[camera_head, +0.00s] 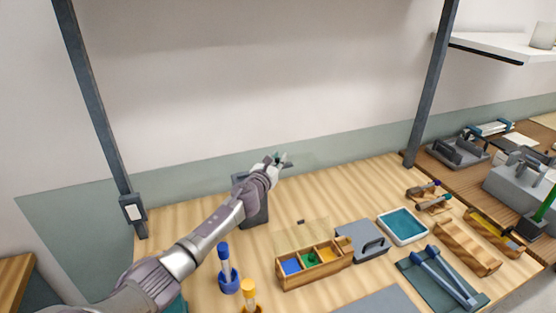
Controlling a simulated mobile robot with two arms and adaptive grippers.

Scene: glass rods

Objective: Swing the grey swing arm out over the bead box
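The bead box (318,277) is a wooden tray with three compartments holding blue, green and yellow contents. It sits at the front middle of the table, with a clear panel standing along its back. A dark grey stand (262,213) is behind it to the left, partly hidden by my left arm. The grey swing arm cannot be clearly made out; its place at the stand's top is largely covered by my gripper. My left gripper (281,160) is at the stand's top, away from the box. Its fingers are too small to tell whether they hold anything. My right gripper is not in view.
Blue-topped (225,267) and yellow-topped (249,294) tools stand left of the box. A grey handled lid (351,240), a teal-lined tray (402,226) and a dark mat (410,266) with rods lie right. Grey posts (433,85) flank the table. The back middle is mostly clear.

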